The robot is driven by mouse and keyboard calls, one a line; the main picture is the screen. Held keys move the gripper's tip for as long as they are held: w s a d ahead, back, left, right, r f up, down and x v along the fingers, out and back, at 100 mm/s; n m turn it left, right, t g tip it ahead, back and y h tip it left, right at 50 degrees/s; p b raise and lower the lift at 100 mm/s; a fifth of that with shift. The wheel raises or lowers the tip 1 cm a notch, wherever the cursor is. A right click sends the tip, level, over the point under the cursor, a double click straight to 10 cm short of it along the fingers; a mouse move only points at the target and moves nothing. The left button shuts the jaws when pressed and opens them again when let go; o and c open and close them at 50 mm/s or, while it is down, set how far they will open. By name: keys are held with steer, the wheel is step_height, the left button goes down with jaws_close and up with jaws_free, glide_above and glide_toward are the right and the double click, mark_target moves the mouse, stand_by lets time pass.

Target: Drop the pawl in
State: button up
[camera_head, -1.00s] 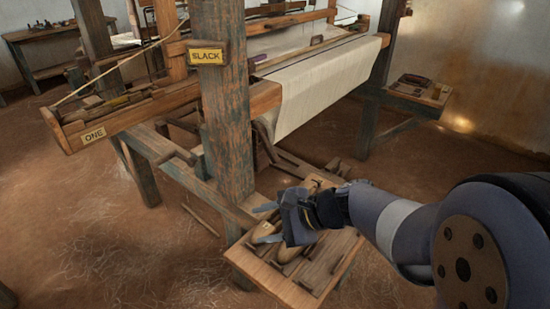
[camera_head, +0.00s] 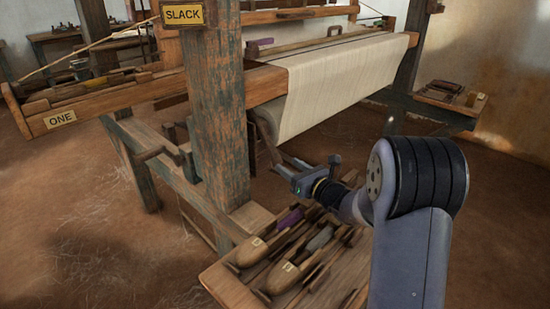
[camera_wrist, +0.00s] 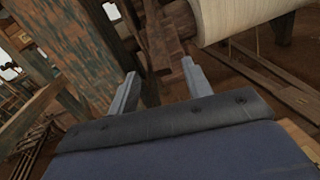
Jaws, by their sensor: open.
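My gripper (camera_head: 286,166) is open and empty in the head view, just below and in front of the cloth roll (camera_head: 340,85), near the loom's front post (camera_head: 218,120). In the wrist view the two fingers (camera_wrist: 160,74) stand apart, with dark wooden loom parts (camera_wrist: 158,35) beyond them and the pale cloth roll (camera_wrist: 235,18) at upper right. A curved dark piece (camera_head: 265,124) hangs by the near end of the cloth roll; I cannot tell whether it is the pawl. No pawl is clearly recognisable, and the ratchet teeth do not show.
A wooden tray (camera_head: 222,281) with several shuttles (camera_head: 250,252) lies below my gripper. A handle (camera_head: 160,150) sticks out left of the post. Signs read SLACK (camera_head: 183,15) and ONE (camera_head: 60,119). A small shelf (camera_head: 460,105) is at right. The earth floor is open at left.

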mark_target(279, 159)
steer(key=x, duration=0.8)
jaws_close()
stand_by(0.4)
